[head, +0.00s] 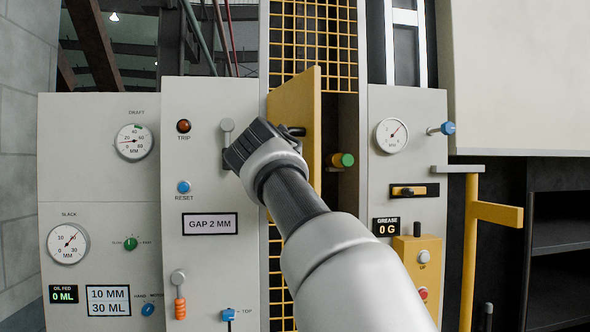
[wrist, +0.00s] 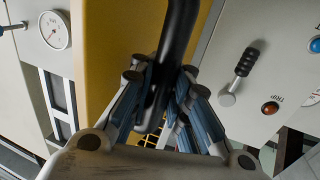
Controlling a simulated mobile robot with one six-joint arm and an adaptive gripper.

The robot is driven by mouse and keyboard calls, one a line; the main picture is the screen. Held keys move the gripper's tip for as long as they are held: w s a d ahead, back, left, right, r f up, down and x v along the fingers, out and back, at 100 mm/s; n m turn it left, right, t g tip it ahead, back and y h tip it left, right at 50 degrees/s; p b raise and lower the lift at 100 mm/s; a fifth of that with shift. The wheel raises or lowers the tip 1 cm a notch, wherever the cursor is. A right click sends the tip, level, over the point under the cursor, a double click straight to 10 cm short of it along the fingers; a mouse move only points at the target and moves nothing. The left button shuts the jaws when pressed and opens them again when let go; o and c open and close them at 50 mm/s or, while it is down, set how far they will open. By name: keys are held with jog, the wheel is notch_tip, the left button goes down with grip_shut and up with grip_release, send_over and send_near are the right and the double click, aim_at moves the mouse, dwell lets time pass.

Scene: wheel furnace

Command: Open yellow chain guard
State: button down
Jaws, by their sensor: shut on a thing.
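The yellow chain guard (head: 308,112) is a hinged panel in the middle of the machine, standing ajar and swung out toward me. A dark opening (head: 347,115) shows to its right. The guard also fills the left middle of the wrist view (wrist: 105,50). Its black bar handle (wrist: 181,35) runs between the blue-grey fingers of my gripper (wrist: 160,92), which is shut on it. In the head view my gripper (head: 262,145) is at the guard's left face and hides most of the handle.
A green-ended knob (head: 342,160) sticks out by the opening. A grey lever (head: 227,126) is just left of my gripper, on the panel with the TRIP light (head: 184,126). A yellow post (head: 469,250) with a side arm stands at the right. Yellow mesh (head: 312,45) is above.

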jog(key=a+m+g+h+p, duration=0.1)
jog(key=a+m+h+p, duration=0.2)
jog(key=a+h+p, duration=0.2)
jog(key=a+p, duration=0.2)
jog(key=shift+s+a+m+g+h+p, duration=0.3)
jog(key=shift+s+m+g+p, duration=0.05)
jog(key=shift+m+g, duration=0.05)
jog(key=shift+f, duration=0.2)
jog(key=c, duration=2)
grip_release()
jog(key=shift+c, duration=0.2)
jog(key=shift+o, duration=1.4)
jog(key=shift+s+a+r, duration=0.25)
jog(key=shift+s, duration=0.25)
jog(key=shift+o, duration=0.4)
jog(key=shift+w+d, duration=0.2)
jog(key=v, duration=1.2)
jog(key=shift+f, duration=0.15)
jog(key=shift+w, duration=0.1)
